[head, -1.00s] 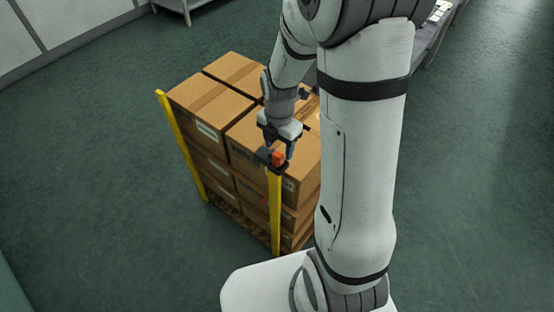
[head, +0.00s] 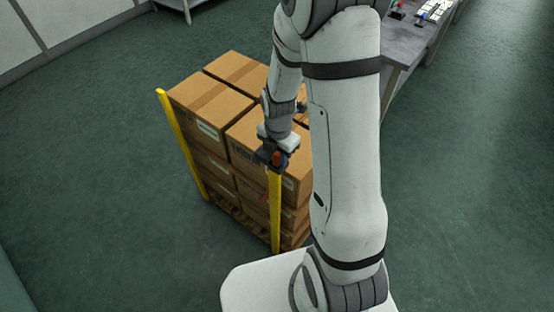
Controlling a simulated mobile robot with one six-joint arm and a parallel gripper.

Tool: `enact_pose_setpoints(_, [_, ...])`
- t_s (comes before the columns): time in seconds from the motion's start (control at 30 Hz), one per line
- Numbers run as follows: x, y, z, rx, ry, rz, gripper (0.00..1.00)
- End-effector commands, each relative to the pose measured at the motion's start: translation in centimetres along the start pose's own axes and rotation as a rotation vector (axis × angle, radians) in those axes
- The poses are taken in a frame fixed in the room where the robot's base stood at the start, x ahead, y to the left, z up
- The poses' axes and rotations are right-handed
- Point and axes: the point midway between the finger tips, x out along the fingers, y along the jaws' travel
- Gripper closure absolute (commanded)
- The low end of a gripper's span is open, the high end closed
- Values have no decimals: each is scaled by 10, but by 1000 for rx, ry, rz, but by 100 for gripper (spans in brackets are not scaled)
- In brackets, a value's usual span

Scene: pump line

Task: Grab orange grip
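The orange grip (head: 276,157) is a small orange piece at the top of the near yellow post (head: 275,210), at the front corner of the stacked boxes. My gripper (head: 274,155) points down over the post top, with its dark fingers right at the grip. The fingers and a dark part around the grip hide much of it. I cannot tell whether the fingers touch the grip or have closed on it.
Brown cardboard boxes (head: 208,104) stand stacked on a pallet (head: 232,216) just behind the post. A second yellow post (head: 181,140) stands at the left corner. A grey table (head: 414,38) with small items is at the upper right. The floor around is clear.

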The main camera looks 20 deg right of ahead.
Motion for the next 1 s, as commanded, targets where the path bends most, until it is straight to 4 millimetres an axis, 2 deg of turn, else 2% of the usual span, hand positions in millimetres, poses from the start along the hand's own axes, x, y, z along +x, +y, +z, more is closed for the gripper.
enact_pose_setpoints(0.03, [0,0,0,0,0,0,78])
enact_pose_setpoints(0.3, [0,0,0,1,0,0,98])
enact_pose_setpoints(0.57, [-4,0,1,1,-1,2,98])
enact_pose_setpoints(0.77, [-30,0,1,1,-3,5,98])
enact_pose_setpoints(1.0, [-75,0,1,2,-3,5,98])
